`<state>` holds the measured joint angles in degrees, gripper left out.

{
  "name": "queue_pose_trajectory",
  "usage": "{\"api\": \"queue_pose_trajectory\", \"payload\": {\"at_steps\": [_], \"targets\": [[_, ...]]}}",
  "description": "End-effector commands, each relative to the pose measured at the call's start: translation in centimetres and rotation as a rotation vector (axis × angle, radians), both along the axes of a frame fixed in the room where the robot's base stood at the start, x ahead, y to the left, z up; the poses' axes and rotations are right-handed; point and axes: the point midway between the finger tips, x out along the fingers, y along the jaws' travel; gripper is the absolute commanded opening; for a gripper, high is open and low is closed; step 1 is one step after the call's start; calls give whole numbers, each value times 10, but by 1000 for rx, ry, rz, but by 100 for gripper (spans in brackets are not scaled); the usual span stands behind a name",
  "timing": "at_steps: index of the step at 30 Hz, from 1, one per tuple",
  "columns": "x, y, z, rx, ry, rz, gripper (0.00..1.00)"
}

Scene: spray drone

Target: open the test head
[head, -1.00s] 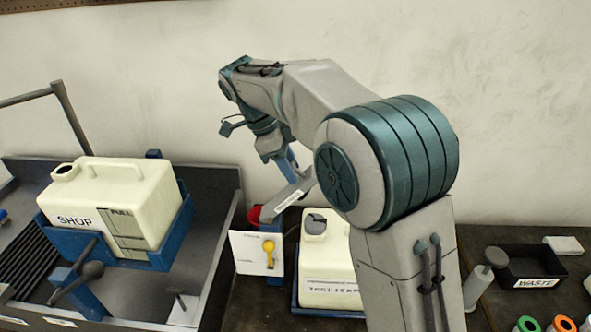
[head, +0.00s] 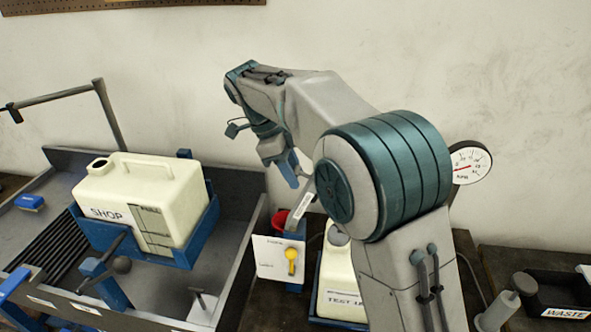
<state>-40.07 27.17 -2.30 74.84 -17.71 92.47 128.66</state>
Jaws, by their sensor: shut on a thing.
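The white panel (head: 281,262) with a yellow valve handle (head: 291,254) stands at the middle front, with small lettering that I cannot read. I cannot tell for certain which part is the test head. A red cup-like part (head: 279,219) shows just behind the panel's top. A grey bar with a white label (head: 302,208) slants down to the panel's top right. My gripper (head: 301,181) is at the bar's upper end and is shut on it. The exact grip is partly hidden by my arm.
A cream SHOP tank (head: 150,190) sits in a blue cradle (head: 195,245) at left. A cream TEST tank (head: 338,275) stands right of the panel, partly behind my arm. A pressure gauge (head: 470,162) and a black WASTE tray (head: 560,290) are at right.

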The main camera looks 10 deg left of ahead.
Motion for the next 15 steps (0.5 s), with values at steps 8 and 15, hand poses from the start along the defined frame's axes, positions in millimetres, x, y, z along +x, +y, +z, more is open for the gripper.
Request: {"api": "queue_pose_trajectory", "payload": {"at_steps": [8,15], "targets": [[-2,3,-5,2,10,3,55],[0,0,-3,1,6,-1,55]]}}
